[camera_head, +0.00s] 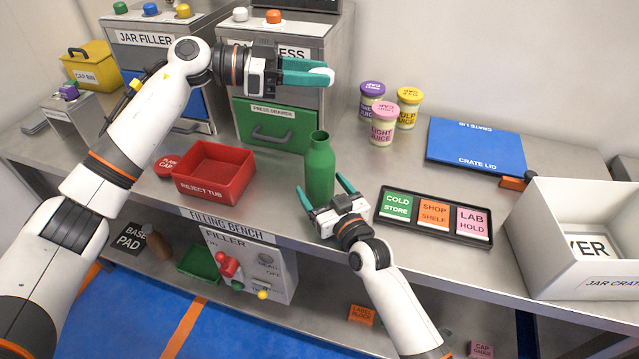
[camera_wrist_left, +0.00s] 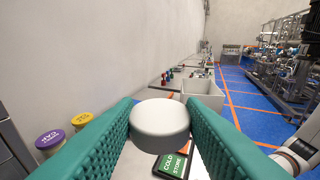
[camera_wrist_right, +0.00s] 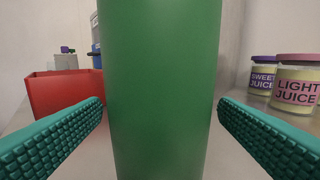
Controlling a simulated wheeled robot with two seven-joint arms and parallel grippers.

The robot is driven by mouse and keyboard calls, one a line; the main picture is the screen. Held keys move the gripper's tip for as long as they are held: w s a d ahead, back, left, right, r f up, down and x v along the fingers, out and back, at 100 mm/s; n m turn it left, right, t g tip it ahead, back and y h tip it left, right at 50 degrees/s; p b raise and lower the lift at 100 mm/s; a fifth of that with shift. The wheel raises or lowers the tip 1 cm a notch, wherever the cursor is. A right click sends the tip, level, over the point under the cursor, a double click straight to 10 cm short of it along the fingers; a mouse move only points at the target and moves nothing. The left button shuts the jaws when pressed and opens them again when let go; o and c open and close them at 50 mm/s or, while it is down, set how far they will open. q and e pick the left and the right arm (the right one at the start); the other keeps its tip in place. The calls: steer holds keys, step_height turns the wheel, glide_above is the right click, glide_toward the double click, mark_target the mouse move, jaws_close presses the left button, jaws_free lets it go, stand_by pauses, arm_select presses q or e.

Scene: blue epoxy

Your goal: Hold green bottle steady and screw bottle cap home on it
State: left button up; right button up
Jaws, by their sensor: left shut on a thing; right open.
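The green bottle (camera_head: 320,168) stands upright on the bench, its neck bare and open at the top. My right gripper (camera_head: 327,196) is open low at the bottle, with a finger on either side. In the right wrist view the bottle (camera_wrist_right: 163,90) fills the middle, with a gap to each finger. My left gripper (camera_head: 318,73) is raised above and behind the bottle's neck. It is shut on the white bottle cap (camera_wrist_left: 161,122), which shows between the teal fingers in the left wrist view. In the head view only a sliver of the cap shows at the fingertips.
A red reject tub (camera_head: 214,174) stands left of the bottle, and a label tray (camera_head: 433,214) lies to its right. Several juice jars (camera_head: 383,123) stand behind. A blue crate lid (camera_head: 476,146) and white crate (camera_head: 580,235) are at right. The press drawer (camera_head: 273,128) is behind.

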steer(key=shift+x, duration=1.05)
steer(key=c, duration=1.4)
steer(key=shift+c, duration=0.2)
